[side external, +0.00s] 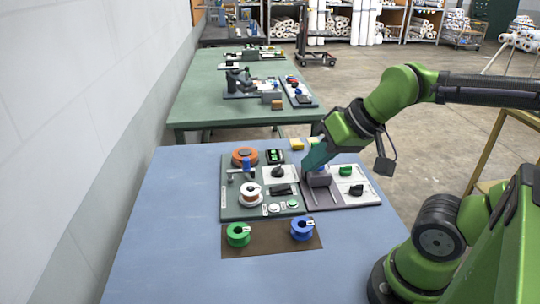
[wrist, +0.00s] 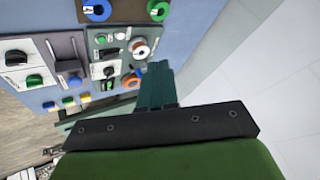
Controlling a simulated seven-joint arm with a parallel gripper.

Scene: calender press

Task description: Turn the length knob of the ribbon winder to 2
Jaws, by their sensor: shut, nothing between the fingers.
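The ribbon winder (side external: 240,205) is a dark board with an orange spool, a white-and-orange spool and several controls. A black knob (side external: 279,171) sits on its white dial plate; this knob (wrist: 108,71) also shows in the wrist view. The plates' numbers and lettering are too small to read, so I cannot confirm which control is the length knob or its setting. My gripper (side external: 313,163) has teal fingers and is shut and empty. In the side view its tip overlaps the grey block right of the winder; contact cannot be told. In the wrist view the fingers (wrist: 158,75) are apart from the knob.
Right of the winder is a second panel with a green knob (side external: 346,171), a black knob (side external: 356,190) and a grey block (side external: 319,179). A green bobbin (side external: 238,235) and a blue bobbin (side external: 302,229) rest on a brown mat in front. The table's left side is clear.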

